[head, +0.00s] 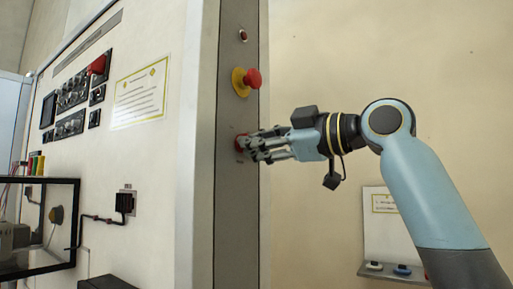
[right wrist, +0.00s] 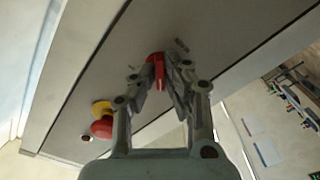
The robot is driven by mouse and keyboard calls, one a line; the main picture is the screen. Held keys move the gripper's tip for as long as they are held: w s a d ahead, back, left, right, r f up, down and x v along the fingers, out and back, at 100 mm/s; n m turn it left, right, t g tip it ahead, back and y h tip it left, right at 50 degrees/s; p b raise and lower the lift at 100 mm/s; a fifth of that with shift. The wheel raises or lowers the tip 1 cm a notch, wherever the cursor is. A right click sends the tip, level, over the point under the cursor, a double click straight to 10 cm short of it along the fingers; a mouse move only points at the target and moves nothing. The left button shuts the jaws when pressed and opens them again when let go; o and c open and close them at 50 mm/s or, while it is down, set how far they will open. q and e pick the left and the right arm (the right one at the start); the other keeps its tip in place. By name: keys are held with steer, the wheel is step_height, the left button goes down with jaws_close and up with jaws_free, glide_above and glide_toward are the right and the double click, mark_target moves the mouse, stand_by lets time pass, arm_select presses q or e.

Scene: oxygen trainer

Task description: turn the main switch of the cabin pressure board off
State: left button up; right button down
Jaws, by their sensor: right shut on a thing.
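A red switch (head: 240,143) sits on the grey narrow side panel (head: 229,200) of the cabinet, below a red mushroom button (head: 252,78) on a yellow base. My right gripper (head: 246,144) is at the red switch. In the right wrist view the fingers of my right gripper (right wrist: 161,75) are shut on the red switch (right wrist: 155,68), one on each side of it. The fingers hide part of the switch, so its exact angle is hard to tell. My left gripper is not in view.
A small red lamp (head: 243,35) is above the mushroom button. The cabinet's white front (head: 150,160) carries a control panel, a label (head: 140,93) and a black valve box (head: 125,202). A wall shelf (head: 390,272) with small items is at lower right.

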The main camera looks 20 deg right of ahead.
steer(key=shift+f, duration=0.1)
stand_by(0.4)
steer(key=c, duration=1.4)
jaws_free()
steer(key=shift+v, duration=6)
